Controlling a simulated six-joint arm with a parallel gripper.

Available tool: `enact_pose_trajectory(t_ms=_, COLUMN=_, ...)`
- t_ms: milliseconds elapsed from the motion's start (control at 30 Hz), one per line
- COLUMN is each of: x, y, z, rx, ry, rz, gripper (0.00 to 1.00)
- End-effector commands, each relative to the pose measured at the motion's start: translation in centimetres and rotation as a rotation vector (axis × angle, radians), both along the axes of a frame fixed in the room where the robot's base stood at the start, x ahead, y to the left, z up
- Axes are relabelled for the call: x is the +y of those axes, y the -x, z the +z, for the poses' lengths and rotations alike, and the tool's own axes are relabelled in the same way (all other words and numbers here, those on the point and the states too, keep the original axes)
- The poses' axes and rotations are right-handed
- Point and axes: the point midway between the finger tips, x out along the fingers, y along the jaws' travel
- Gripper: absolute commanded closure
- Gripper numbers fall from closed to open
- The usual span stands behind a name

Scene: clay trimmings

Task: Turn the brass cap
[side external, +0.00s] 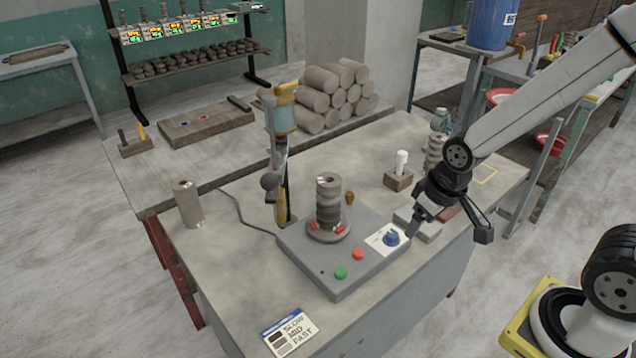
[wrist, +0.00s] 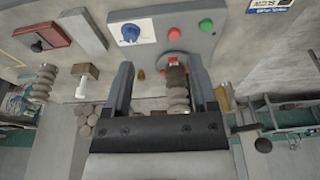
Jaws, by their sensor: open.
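A small brass-coloured piece, which looks like the brass cap (side external: 350,198), stands at the back edge of the grey control box (side external: 310,268), just right of the ribbed clay stack (side external: 328,205). In the wrist view the brass cap (wrist: 141,74) shows between my fingers, nearer the left one. My gripper (side external: 448,228) is open and empty, to the right of the box and apart from the cap. In the wrist view my gripper (wrist: 160,62) has its fingers spread, with the clay stack (wrist: 178,92) also framed between them.
The box top carries a blue knob (side external: 391,238), a red button (side external: 358,254) and a green button (side external: 341,273). An upright tool (side external: 280,150) stands left of the stack. A small block holder (side external: 398,180) stands behind right.

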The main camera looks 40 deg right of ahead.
Motion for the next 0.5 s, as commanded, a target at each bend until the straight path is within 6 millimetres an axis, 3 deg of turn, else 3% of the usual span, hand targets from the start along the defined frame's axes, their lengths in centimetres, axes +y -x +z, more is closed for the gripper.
enact_pose_trajectory(t_ms=167, x=-0.3, y=-2.3, z=0.1, rx=0.016, ry=0.008, rz=0.026, gripper=0.26)
enact_pose_trajectory(t_ms=500, x=-1.9, y=-10.2, z=-0.3, rx=0.069, ry=0.032, rz=0.128, gripper=0.26)
